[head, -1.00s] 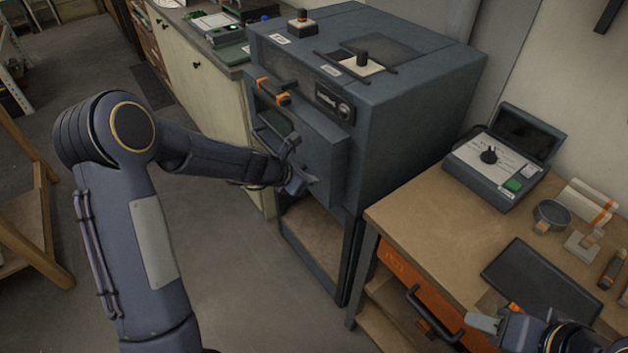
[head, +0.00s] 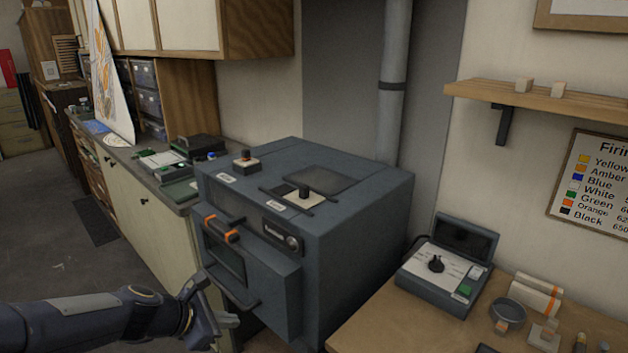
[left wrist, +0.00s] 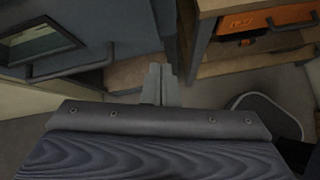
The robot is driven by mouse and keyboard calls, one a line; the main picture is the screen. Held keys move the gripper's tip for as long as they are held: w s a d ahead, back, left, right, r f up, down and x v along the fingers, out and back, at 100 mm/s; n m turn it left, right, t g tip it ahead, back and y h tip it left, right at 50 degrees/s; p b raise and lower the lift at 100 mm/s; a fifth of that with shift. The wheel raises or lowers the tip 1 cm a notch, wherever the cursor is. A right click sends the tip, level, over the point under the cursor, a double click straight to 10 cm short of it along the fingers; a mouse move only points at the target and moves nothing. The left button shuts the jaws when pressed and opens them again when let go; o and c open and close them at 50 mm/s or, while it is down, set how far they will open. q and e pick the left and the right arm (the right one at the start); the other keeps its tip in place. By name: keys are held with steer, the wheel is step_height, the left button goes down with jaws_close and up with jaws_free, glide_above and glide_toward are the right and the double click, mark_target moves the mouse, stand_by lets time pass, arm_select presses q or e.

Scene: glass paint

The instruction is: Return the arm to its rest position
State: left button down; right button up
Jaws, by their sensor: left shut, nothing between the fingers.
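My left arm comes in low from the left in the head view. Its gripper (head: 222,322) is in front of the kiln (head: 362,240), near the lower left of the kiln's front. In the left wrist view the two fingers (left wrist: 158,84) are together with nothing between them. The kiln's front door (head: 268,290) has a dark window and a handle, and it looks closed. My right gripper is out of view in both pictures.
A wooden workbench (head: 378,325) at the right holds a control box (head: 447,272) with an open lid. A long cabinet (head: 150,215) with a cluttered top runs at the left. A wall shelf (head: 560,97) is above the bench. Open floor (head: 50,240) lies at the left.

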arm_select(q)
steer(key=s+d+r+m, duration=0.1)
steer(key=s+r+m, duration=0.4)
steer(key=s+m, duration=0.35)
steer(key=s+a+m+g+y, duration=0.1)
steer(key=s+m+y, duration=0.1)
steer(key=s+m, duration=1.2)
steer(key=s+f, duration=0.1)
steer(key=s, duration=0.2)
steer(key=shift+a+y, duration=0.2)
steer(key=shift+y, duration=0.2)
